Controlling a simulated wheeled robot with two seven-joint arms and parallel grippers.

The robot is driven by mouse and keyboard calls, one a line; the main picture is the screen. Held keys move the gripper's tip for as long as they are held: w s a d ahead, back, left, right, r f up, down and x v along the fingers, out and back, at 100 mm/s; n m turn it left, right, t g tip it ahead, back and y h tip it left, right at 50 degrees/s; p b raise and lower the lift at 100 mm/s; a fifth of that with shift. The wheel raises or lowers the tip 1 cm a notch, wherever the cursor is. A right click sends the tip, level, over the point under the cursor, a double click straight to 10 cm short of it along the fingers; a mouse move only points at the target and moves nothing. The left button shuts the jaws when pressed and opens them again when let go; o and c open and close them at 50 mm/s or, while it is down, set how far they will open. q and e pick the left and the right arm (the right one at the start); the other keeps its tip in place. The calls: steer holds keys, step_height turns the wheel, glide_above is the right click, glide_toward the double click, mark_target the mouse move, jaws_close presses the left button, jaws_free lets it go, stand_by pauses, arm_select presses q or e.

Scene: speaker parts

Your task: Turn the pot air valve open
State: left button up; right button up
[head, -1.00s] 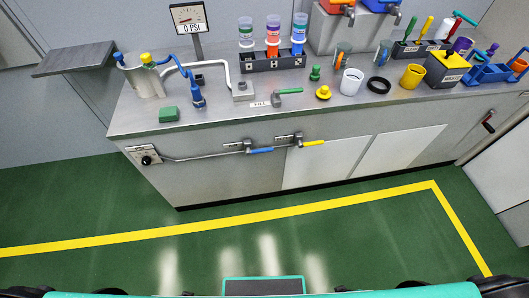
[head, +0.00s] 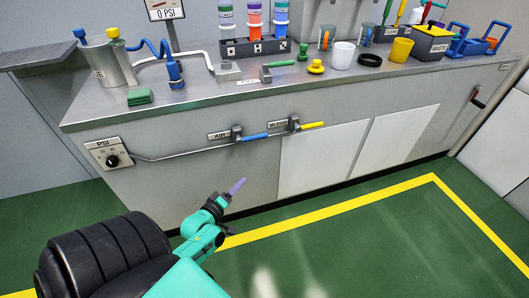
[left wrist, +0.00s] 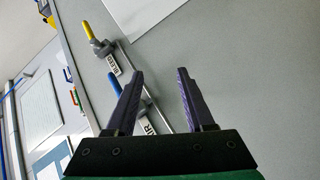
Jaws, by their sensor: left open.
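The air valve's blue handle (head: 254,138) lies level to the right of its grey body, with the AIR label beside it, on the cabinet front. The same handle (left wrist: 114,83) shows in the left wrist view, partly hidden behind a finger. The metal pot (head: 106,64) stands at the counter's left end. My left gripper (head: 238,186) is below and in front of the blue handle, apart from it. In the left wrist view the left gripper (left wrist: 157,73) has its fingers apart with nothing between them. My right gripper is not in view.
The bleed valve's yellow handle (head: 312,126) is just right of the blue one. A PSI dial (head: 112,160) sits at the left of the pipe. The counter (head: 210,102) holds bottles, cups and a green block (head: 140,96). The floor in front is clear.

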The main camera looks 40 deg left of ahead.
mark_target(259, 136)
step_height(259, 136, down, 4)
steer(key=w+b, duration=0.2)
steer(key=b, duration=0.2)
arm_select(q)
steer(key=w+a+r+n+t+y, duration=0.1)
steer(key=w+r+n+t, duration=0.25)
steer(key=r, duration=0.45)
steer(key=shift+n+t, duration=0.35)
steer(key=shift+n, duration=0.1)
steer(key=x, duration=1.2)
steer(key=shift+w+a+b, duration=0.1)
steer(key=shift+w+b, duration=0.2)
steer(key=shift+w, duration=0.1)
steer(key=shift+w+a+r, duration=0.1)
steer(key=shift+w+r, duration=0.05)
steer(key=shift+w, duration=0.2)
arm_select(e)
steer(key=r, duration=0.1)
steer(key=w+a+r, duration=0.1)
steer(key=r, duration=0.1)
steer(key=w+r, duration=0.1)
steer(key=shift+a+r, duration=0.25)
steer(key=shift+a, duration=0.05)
arm_select(q)
steer(key=shift+c, duration=0.2)
jaws_close()
